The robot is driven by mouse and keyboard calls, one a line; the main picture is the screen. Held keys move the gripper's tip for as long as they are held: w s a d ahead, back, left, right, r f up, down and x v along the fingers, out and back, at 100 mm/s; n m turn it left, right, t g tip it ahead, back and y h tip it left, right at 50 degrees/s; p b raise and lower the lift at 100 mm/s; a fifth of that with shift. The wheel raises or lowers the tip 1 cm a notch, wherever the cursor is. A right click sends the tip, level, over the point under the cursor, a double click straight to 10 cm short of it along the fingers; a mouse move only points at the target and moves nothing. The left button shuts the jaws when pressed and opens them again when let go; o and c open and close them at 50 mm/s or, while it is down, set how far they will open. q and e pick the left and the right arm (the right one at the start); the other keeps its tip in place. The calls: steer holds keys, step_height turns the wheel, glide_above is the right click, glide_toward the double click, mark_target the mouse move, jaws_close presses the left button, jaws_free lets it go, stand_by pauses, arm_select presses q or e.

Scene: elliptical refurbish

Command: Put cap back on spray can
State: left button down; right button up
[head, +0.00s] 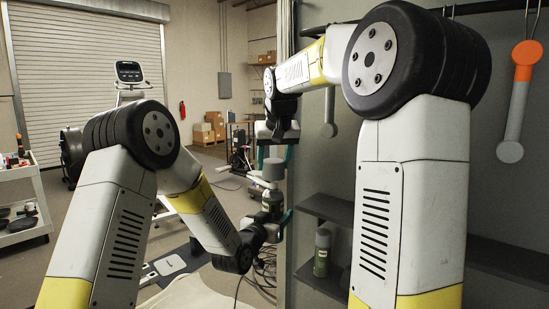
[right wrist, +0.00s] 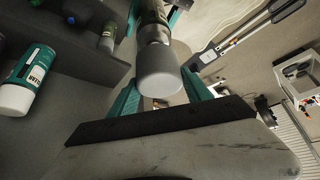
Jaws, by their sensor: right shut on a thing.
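My right gripper (head: 273,160) comes down from above and is shut on the grey cap (head: 272,170), which shows large between its teal fingers in the right wrist view (right wrist: 158,72). The spray can (head: 272,206), with a green label, stands upright directly below the cap. My left gripper (head: 276,220) is around the can from below and appears shut on it. The cap is in line with the can's top; I cannot tell whether it is seated or just above. The can's upper part shows beyond the cap in the right wrist view (right wrist: 152,18).
Another spray can (head: 322,253) stands on a dark shelf (head: 335,212) to the right. A white and teal can (right wrist: 26,82) shows at the left in the right wrist view. A white cart (head: 28,222) is at the far left.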

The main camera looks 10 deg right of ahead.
mark_target(275, 165)
steer(key=shift+f, duration=1.95)
steer(key=shift+f, duration=0.75)
stand_by(0.8)
steer(key=o, duration=1.2)
steer(key=shift+o, duration=0.7)
steer(key=o, duration=0.3)
steer(key=shift+s+r, duration=0.1)
steer(key=shift+v, duration=3.4)
